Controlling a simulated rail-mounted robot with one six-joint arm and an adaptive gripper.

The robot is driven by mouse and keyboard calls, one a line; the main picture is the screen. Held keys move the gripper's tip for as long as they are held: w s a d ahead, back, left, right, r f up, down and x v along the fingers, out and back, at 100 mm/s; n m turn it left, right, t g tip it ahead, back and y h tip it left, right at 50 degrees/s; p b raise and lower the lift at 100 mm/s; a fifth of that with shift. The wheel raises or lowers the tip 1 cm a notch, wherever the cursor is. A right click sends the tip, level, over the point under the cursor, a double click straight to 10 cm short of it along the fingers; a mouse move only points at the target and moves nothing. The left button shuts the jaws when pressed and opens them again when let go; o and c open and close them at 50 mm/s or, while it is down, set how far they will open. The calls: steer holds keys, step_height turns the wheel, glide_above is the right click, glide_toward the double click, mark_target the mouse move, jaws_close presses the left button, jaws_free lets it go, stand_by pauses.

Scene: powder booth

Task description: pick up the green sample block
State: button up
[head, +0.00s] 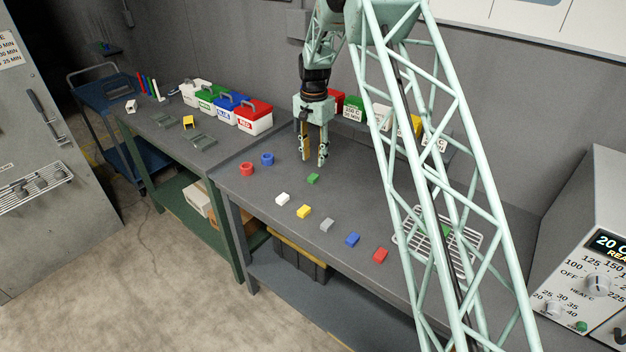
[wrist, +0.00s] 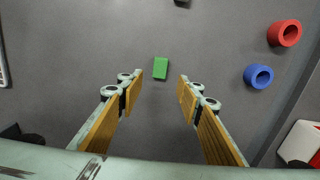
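The green sample block (head: 313,179) lies flat on the grey table in the head view. My gripper (head: 313,160) hangs above the table, a little behind and above the block, with its fingers apart. In the wrist view the green block (wrist: 160,68) lies ahead of the gap between the two fingertips (wrist: 158,90). The gripper is open, with nothing between its wood-coloured pads, and it does not touch the block.
A white block (head: 282,199), yellow block (head: 303,212), grey block (head: 327,224), blue block (head: 352,239) and red block (head: 380,255) lie in a row along the front. A red ring (head: 247,169) and blue ring (head: 267,159) lie left. A wire rack (head: 410,240) lies right.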

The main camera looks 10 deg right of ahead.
mark_target(314, 176)
steer(key=shift+f, duration=1.65)
steer(key=shift+f, duration=0.15)
steer(key=shift+f, duration=2.45)
steer(key=c, duration=0.9)
